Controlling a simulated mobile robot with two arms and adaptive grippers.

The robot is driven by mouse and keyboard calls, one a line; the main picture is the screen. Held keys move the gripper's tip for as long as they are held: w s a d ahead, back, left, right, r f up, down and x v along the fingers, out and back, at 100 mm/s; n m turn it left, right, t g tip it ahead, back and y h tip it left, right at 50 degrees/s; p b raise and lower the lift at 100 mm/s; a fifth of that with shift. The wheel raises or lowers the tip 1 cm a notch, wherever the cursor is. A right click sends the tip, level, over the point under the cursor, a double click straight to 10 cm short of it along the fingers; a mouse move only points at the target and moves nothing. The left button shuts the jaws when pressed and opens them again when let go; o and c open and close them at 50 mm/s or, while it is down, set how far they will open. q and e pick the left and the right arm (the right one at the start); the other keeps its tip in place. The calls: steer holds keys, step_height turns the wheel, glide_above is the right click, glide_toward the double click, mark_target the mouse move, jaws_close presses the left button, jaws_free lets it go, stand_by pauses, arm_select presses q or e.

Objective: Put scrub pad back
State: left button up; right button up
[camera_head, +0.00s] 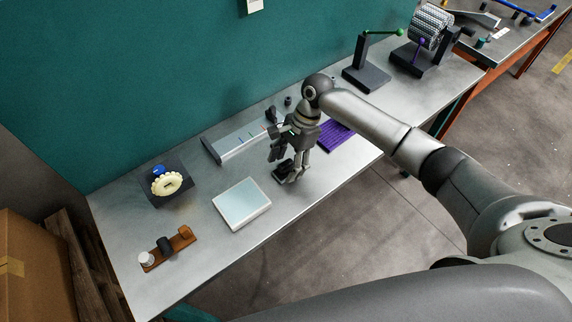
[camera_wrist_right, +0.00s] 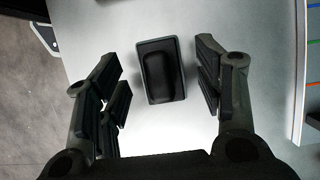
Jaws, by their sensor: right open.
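A dark block with a rounded top, which may be the scrub pad (camera_wrist_right: 158,75), sits in a shallow dark rectangular tray (camera_wrist_right: 180,92) on the metal table. In the head view the dark block (camera_head: 283,168) is partly covered by my right gripper (camera_head: 290,165). My right gripper is open; in the wrist view its fingers (camera_wrist_right: 160,90) stand wide apart on both sides of the tray, with gaps to each side. It holds nothing. My left gripper is not in view.
A pale blue-topped panel (camera_head: 242,203) lies left of the gripper, and a purple ribbed mat (camera_head: 334,135) lies right. Behind is a long grey fixture (camera_head: 232,142). A brown holder (camera_head: 170,249) stands near the left end. The table between panel and holder is clear.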

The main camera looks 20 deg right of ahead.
steer(key=v, duration=1.1)
steer(key=shift+b, duration=0.35)
